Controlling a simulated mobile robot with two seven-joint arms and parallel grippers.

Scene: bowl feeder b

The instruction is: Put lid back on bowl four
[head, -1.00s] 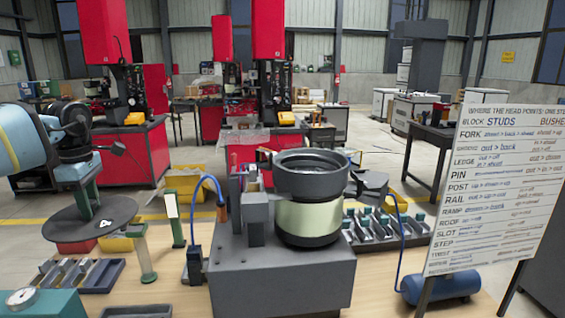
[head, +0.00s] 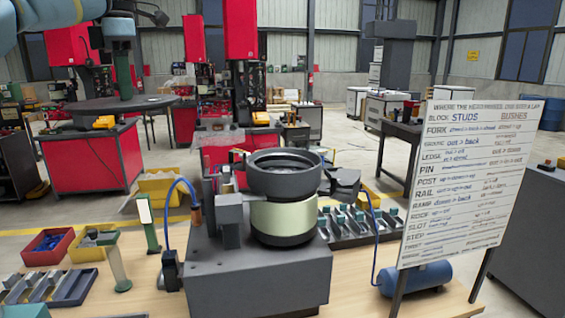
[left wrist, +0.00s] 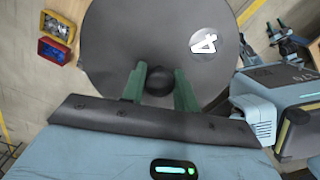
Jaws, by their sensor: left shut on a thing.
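My left gripper (head: 123,88) is shut on the knob of a wide, flat dark lid (head: 95,107). It holds the lid level in the air, at the upper left of the head view. In the left wrist view the green fingers (left wrist: 160,82) grip the black knob, and a white disc marked 4 shows on the lid (left wrist: 120,40). The feeder bowl (head: 285,180) is dark, round and open at the top. It sits on a pale green drum (head: 283,217) on a grey machine base, to the right of and lower in the picture than the lid.
A white signboard (head: 470,170) stands at right. Blue hoses (head: 181,185) and thin green posts (head: 147,225) rise beside the machine. A red bin (head: 33,256), a yellow bin (head: 85,252) and a slotted tray (head: 65,287) are at left. A blue tank (head: 420,277) lies at right.

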